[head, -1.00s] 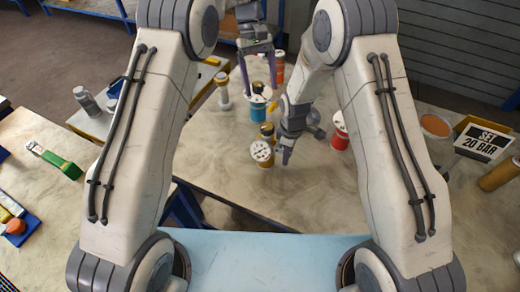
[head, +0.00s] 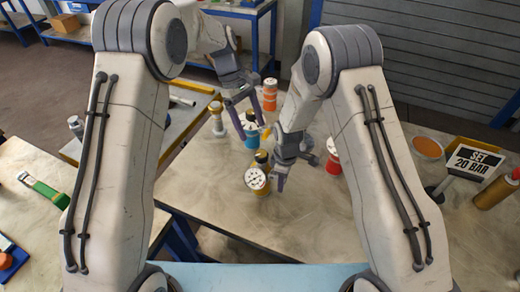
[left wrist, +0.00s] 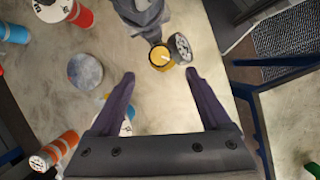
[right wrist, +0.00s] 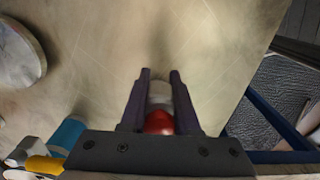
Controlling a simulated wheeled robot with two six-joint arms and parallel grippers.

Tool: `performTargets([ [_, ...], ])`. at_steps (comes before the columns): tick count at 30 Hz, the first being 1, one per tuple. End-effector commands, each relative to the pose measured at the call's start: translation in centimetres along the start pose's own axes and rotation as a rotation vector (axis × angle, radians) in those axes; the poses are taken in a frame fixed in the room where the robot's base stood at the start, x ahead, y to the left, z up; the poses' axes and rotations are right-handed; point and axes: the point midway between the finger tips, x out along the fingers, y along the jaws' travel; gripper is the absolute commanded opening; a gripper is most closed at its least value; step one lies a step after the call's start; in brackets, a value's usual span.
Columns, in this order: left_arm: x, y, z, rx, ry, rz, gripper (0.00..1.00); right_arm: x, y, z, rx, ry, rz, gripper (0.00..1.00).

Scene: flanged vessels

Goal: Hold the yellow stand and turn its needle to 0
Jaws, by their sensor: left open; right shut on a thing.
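The yellow stand (head: 264,191) stands on the table with a white round dial (head: 256,179) facing up and toward me. In the left wrist view its yellow top (left wrist: 160,57) and dial (left wrist: 181,47) show; the needle is too small to read. My right gripper (head: 281,176) is shut at the stand's right side. In the right wrist view a pale and red part (right wrist: 159,120) sits between its fingers (right wrist: 160,75); I cannot tell which part. My left gripper (head: 246,112) is open and empty, beyond the stand and above the blue vessel. Its fingers (left wrist: 160,73) are spread.
A blue vessel (head: 251,137) stands behind the stand, an orange one (head: 270,95) farther back. A red vessel (head: 333,163) is to the right. A "SET 20 BAR" sign (head: 473,162) stands at the right. The table's front area is clear.

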Motion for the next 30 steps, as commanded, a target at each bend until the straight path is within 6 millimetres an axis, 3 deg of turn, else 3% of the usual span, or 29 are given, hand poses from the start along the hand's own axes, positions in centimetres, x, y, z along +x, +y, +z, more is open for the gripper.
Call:
performTargets([
  [6, 4.7, -0.1, 0.1, 0.001, -0.003, -0.006, 0.81, 0.0, 0.0, 0.0, 0.000, 0.000, 0.001, 0.00],
  [12, 7.6, 0.0, 0.0, 0.002, -0.002, -0.003, 0.81, 0.0, 0.0, 0.0, 0.000, 0.000, 0.001, 0.00],
  [18, 8.8, 0.0, 0.0, 0.002, 0.000, -0.002, 0.81, 0.0, 0.0, 0.0, 0.000, 0.001, 0.001, 0.00],
  [26, 8.8, 0.0, 0.0, 0.003, 0.000, -0.001, 0.81, 0.0, 0.0, 0.0, 0.000, 0.001, 0.001, 0.00],
  [30, 8.8, 0.0, 0.0, 0.003, 0.000, -0.001, 0.28, 0.0, 0.0, 0.0, 0.000, 0.001, 0.001, 0.00],
])
